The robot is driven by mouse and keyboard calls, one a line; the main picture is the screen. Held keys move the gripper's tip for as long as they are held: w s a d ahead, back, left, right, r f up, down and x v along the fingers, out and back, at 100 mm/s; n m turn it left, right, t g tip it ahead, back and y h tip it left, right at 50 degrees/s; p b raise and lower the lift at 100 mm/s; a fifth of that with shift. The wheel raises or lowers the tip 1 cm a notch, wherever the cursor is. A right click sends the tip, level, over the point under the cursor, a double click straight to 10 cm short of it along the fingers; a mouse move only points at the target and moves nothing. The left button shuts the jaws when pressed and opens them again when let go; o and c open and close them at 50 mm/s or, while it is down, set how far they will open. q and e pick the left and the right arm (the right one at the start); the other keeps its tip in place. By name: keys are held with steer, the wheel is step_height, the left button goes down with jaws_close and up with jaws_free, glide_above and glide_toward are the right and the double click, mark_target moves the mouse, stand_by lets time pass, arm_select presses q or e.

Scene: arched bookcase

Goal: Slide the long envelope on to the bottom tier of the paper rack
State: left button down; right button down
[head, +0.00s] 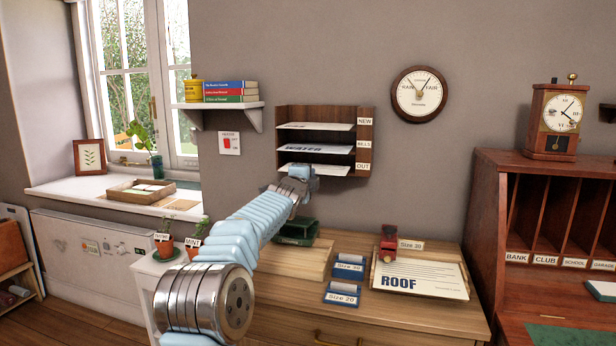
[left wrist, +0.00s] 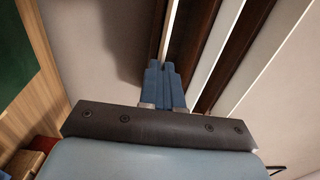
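The paper rack (head: 281,139) is dark wood on the wall, with three tiers labelled NEW, a partly legible middle label, and OUT. White papers lie in the top and middle tiers. A white long envelope (head: 328,170) lies at the bottom tier, its near left part hidden by my left gripper (head: 300,174). In the left wrist view, the blue fingers of my left gripper (left wrist: 166,86) are close together on the envelope's thin pale edge (left wrist: 167,32), beside the rack's dark boards (left wrist: 189,40). My right gripper is not in view.
Below the rack is a wooden desk (head: 410,318) with a green object (head: 298,231), blue size blocks (head: 342,294), a red item (head: 389,240) and a tray with a ROOF sheet (head: 428,277). A book shelf (head: 219,105) is at left, a pigeonhole cabinet (head: 500,185) at right.

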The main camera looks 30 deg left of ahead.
arm_select(q)
steer(key=shift+w+a, duration=0.1)
steer(key=shift+w, duration=0.85)
steer(key=shift+w, duration=0.1)
steer(key=shift+w+a, duration=0.35)
steer(key=shift+w, duration=0.15)
steer(key=c, duration=1.3)
jaws_free()
steer(key=shift+o, duration=0.2)
